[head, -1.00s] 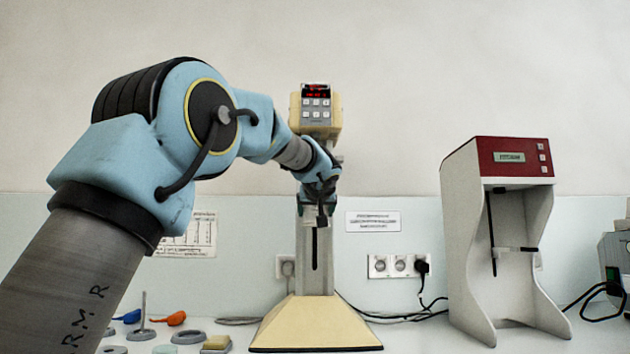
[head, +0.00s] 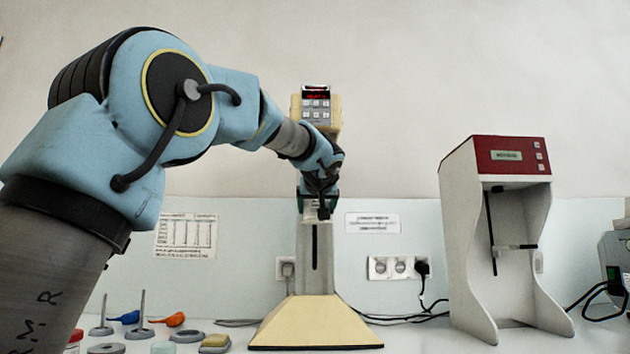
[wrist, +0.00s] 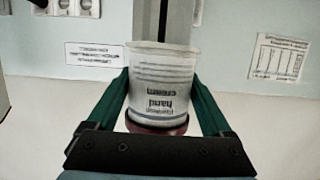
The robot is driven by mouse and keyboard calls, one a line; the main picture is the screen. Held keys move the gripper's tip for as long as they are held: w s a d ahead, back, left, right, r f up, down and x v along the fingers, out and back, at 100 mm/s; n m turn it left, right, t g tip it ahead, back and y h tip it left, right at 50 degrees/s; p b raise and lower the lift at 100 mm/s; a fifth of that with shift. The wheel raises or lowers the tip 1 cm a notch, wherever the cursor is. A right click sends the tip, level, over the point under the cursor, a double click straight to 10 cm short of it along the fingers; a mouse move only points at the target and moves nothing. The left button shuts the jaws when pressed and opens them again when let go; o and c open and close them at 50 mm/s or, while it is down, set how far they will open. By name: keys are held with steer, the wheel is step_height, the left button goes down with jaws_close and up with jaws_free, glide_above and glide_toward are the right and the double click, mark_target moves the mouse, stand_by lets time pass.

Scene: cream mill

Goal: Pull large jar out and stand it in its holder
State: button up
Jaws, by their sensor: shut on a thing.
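The large jar (wrist: 162,82) is white and translucent with dark print and a red end. It sits between the green fingers of my gripper (wrist: 160,98) in the wrist view, which appears upside down. My gripper (head: 318,200) is shut on the jar. In the head view the gripper is in front of the mill's grey column (head: 314,255), below its cream head (head: 317,110) with a lit display. The jar is mostly hidden there behind my wrist. Whether it touches the mill, I cannot tell. No holder is clearly recognisable.
The mill's cream base (head: 314,325) stands on the bench. At the lower left are metal stands with upright rods (head: 141,318), rings (head: 188,336) and an orange scoop (head: 173,319). A red-and-white machine (head: 497,240) stands right. Cables (head: 405,316) lie between.

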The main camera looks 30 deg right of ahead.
mark_target(318, 206)
steer(key=shift+s+a+b, duration=0.3)
steer(key=shift+s+b, duration=0.2)
steer(key=shift+s, duration=0.15)
steer(key=shift+s+a+b, duration=0.35)
steer(key=shift+s+b, duration=0.2)
steer(key=shift+s, duration=0.15)
steer(key=shift+s+a+b, duration=0.3)
steer(key=shift+s+b, duration=0.2)
steer(key=shift+s, duration=0.15)
steer(key=shift+d, duration=0.1)
